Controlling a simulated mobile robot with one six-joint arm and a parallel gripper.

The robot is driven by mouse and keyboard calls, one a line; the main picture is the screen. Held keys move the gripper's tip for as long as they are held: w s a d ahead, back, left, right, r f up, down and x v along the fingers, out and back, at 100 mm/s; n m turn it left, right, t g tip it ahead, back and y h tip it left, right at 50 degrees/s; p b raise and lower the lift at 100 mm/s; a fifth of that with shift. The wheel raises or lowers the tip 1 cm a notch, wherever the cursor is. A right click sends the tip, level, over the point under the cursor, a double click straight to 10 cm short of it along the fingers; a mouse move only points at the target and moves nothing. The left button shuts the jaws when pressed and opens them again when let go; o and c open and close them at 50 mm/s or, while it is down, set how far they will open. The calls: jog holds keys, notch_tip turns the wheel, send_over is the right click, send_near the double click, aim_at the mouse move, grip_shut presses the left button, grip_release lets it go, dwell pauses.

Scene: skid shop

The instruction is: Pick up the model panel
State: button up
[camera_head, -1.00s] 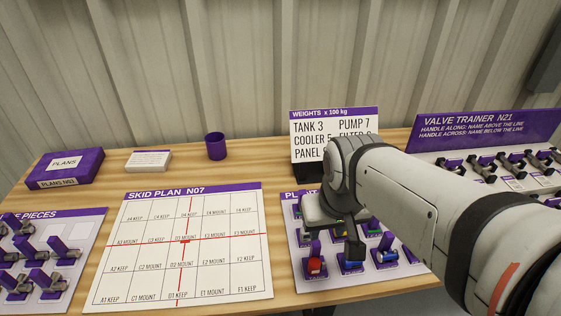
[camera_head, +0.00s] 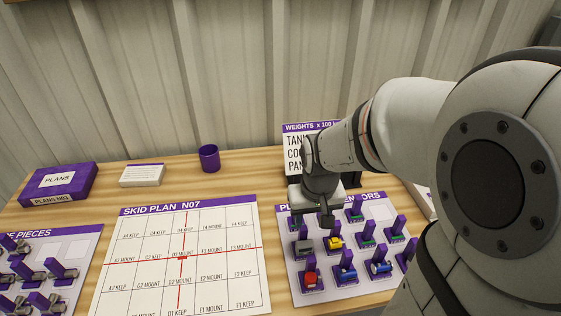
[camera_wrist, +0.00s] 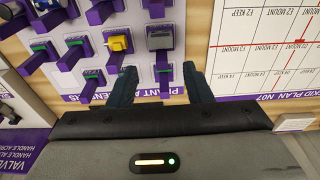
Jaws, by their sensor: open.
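Small models with purple upright handles stand on the white model board (camera_head: 285,268) at the right of the table. They include a grey block (camera_head: 303,247), a yellow one (camera_head: 334,242), a red one (camera_head: 311,279), blue ones (camera_head: 345,272) and several with green bases (camera_head: 356,213). I cannot read which is the model panel. My gripper (camera_head: 312,212) is open over the board's back left. In the wrist view, my gripper (camera_wrist: 160,88) has its two fingers apart, with a green-based model (camera_wrist: 163,73) in line with the gap. The grey block (camera_wrist: 160,38) lies just beyond it.
The skid plan sheet (camera_head: 150,262) lies flat and empty left of the board. A board of pieces (camera_head: 85,245) is at far left. A purple cup (camera_head: 209,158), a plans box (camera_head: 58,184) and a weights sign (camera_head: 293,155) stand along the back. My arm hides the right side.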

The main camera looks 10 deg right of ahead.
jog(key=g+p, duration=0.1)
jog(key=p, duration=0.2)
send_over(303, 237)
notch_tip(303, 237, down, 7)
jog(key=shift+w, duration=0.1)
jog(key=shift+w+f, duration=0.1)
jog(key=shift+f, duration=0.3)
notch_tip(303, 237, down, 8)
jog(key=b, duration=0.5)
jog(key=shift+w+d, duration=0.1)
jog(key=shift+w, duration=0.05)
grip_shut()
